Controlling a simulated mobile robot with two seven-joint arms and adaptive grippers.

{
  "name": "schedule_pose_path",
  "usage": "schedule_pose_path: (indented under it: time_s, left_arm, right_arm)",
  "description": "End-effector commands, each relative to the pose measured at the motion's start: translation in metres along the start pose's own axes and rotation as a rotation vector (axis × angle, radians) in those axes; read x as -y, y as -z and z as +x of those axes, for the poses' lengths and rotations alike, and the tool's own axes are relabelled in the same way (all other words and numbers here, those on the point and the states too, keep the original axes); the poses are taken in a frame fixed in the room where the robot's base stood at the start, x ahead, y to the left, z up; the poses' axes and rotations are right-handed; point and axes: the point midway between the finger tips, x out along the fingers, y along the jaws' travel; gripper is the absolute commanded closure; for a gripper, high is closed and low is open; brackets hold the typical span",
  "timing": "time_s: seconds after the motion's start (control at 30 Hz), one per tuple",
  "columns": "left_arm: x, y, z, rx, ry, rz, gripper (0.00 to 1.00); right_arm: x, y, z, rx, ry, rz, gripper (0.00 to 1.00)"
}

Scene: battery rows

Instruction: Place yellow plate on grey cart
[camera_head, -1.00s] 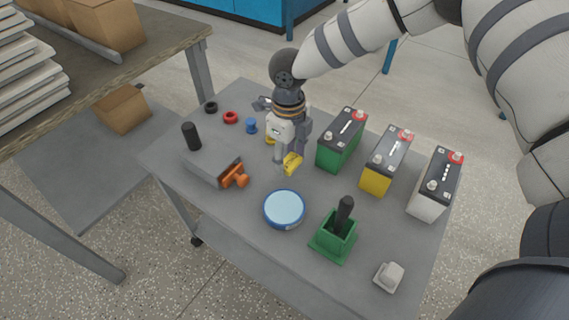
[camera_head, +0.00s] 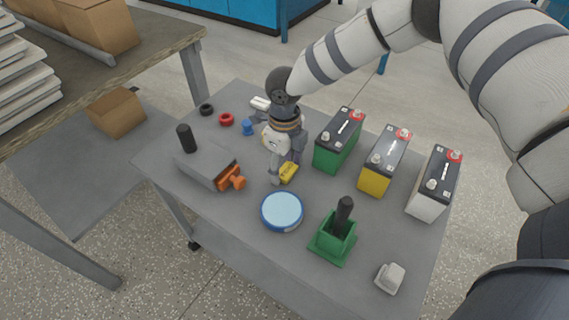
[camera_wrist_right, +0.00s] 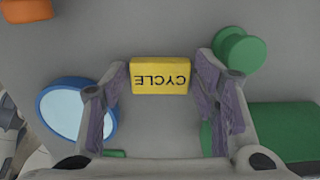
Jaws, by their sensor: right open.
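The yellow plate (camera_head: 288,173) is a small block lying flat, as far as I can tell, on the grey cart (camera_head: 225,220). In the right wrist view the plate (camera_wrist_right: 160,75) shows the word CYCLE, upside down. My right gripper (camera_head: 282,175) is low over the cart at the plate. In the wrist view its fingers (camera_wrist_right: 165,88) are spread, one on each side of the plate, with gaps visible beside it. My left gripper is out of view.
A blue round tin (camera_head: 282,211) and a green holder with a black handle (camera_head: 334,240) stand in front. Green (camera_head: 338,141), yellow (camera_head: 384,162) and white (camera_head: 434,183) batteries stand to the right. An orange clamp (camera_head: 232,178) lies to the left.

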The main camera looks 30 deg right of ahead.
Motion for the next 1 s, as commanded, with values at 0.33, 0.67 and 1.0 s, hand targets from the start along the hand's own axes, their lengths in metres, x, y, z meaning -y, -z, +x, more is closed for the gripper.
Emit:
schedule_pose_path:
  time_s: [0.33, 0.67, 1.0]
  left_arm:
    - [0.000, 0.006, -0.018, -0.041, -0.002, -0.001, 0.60]
    - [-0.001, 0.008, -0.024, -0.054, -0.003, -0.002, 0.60]
    - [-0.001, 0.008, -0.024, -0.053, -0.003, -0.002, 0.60]
  right_arm:
    - [0.001, -0.002, -0.085, 0.010, 0.003, -0.001, 0.46]
    - [0.000, 0.000, -0.124, 0.001, 0.000, 0.000, 0.46]
    - [0.000, 0.000, -0.123, 0.000, 0.000, 0.000, 0.46]
